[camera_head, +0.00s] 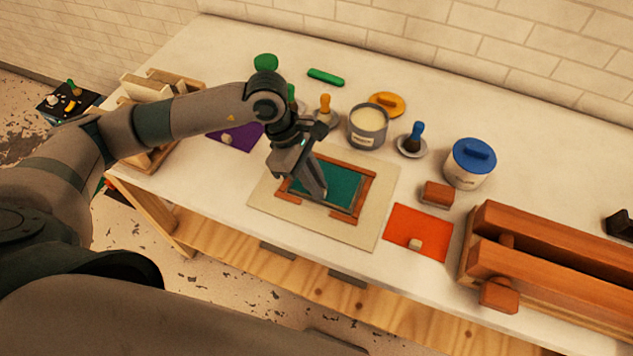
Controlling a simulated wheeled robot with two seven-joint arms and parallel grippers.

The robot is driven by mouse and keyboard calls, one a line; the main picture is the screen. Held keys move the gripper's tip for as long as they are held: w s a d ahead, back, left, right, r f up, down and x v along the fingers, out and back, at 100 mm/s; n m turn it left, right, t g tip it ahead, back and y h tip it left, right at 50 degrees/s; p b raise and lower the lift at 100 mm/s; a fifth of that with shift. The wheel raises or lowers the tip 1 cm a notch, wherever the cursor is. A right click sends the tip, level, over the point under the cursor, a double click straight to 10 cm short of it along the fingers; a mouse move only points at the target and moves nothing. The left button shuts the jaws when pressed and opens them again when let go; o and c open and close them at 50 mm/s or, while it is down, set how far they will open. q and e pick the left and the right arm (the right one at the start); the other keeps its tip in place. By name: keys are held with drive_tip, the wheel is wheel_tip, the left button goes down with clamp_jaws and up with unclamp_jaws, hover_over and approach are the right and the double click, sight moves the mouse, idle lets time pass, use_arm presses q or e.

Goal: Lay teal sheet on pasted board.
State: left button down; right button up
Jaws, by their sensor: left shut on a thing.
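The teal sheet (333,183) lies inside a brown-edged frame (367,187) on a beige board (380,213) in the middle of the bench. My left gripper (314,194) comes down from above at the sheet's left part, pointing downward. It is shut, with its fingertips at the sheet; the exact grip point is hidden by the fingers. I cannot tell whether the sheet touches the surface under it all over. Paste on the board cannot be made out. My right gripper is not in view.
An orange sheet (420,238) with a small knob lies right of the board, a purple sheet (240,138) to the left. An open pot (367,128), a blue-lidded tin (469,165) and brushes stand behind. A large wooden press (560,250) fills the right end.

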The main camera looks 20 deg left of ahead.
use_arm(q)
drive_tip(key=b, duration=0.3)
drive_tip(key=shift+f, duration=0.15)
idle(2.7)
idle(0.3)
drive_tip(key=c, duration=1.4)
unclamp_jaws()
drive_tip(key=shift+r+p, duration=1.2)
drive_tip(key=shift+r, duration=2.3)
drive_tip(key=shift+s+f, duration=0.1)
drive_tip(key=shift+s, duration=0.05)
